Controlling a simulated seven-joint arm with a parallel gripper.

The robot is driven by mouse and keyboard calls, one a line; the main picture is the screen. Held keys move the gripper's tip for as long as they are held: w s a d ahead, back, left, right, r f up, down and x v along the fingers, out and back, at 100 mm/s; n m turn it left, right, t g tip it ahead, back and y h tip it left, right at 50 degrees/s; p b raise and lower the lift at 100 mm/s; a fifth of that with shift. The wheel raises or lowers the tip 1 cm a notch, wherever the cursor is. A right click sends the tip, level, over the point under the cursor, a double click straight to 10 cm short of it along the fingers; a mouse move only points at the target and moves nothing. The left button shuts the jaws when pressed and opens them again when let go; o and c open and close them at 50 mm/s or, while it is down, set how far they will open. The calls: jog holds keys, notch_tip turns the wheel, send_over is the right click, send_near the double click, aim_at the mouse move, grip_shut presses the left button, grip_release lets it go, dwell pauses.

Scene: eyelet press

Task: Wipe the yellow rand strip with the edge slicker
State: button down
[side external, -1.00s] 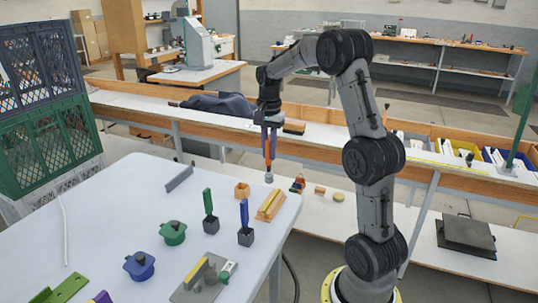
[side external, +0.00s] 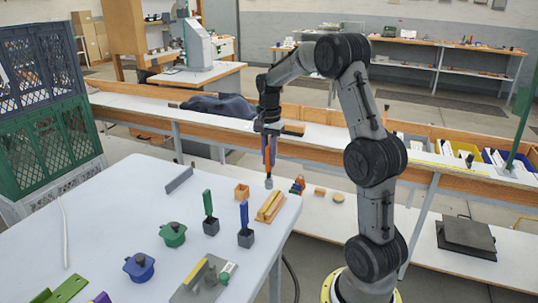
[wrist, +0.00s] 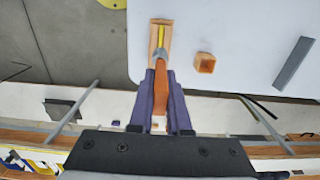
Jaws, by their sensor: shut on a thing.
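The yellow rand strip (side external: 268,206) lies along the top of a wooden block near the far right edge of the white table. It also shows in the wrist view (wrist: 161,38), at top centre. My gripper (side external: 269,160) has purple fingers and is shut on the edge slicker (side external: 273,152), which has an orange handle and a grey tip. The slicker hangs roughly upright, its tip close to the far end of the block; I cannot tell whether it touches.
A small wooden box (side external: 242,190) stands just left of the block. Green (side external: 209,212) and blue (side external: 245,222) handled tools stand in dark holders nearby. A grey bar (side external: 179,180), lidded green (side external: 172,233) and blue (side external: 139,266) pots and a grey plate (side external: 190,292) are further off.

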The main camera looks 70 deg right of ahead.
aim_at(269, 177)
jog(key=shift+f, duration=2.8)
jog(key=shift+d+f, duration=0.2)
jog(key=shift+f, duration=0.1)
jog(key=shift+a, duration=0.2)
jog(key=shift+r, duration=4)
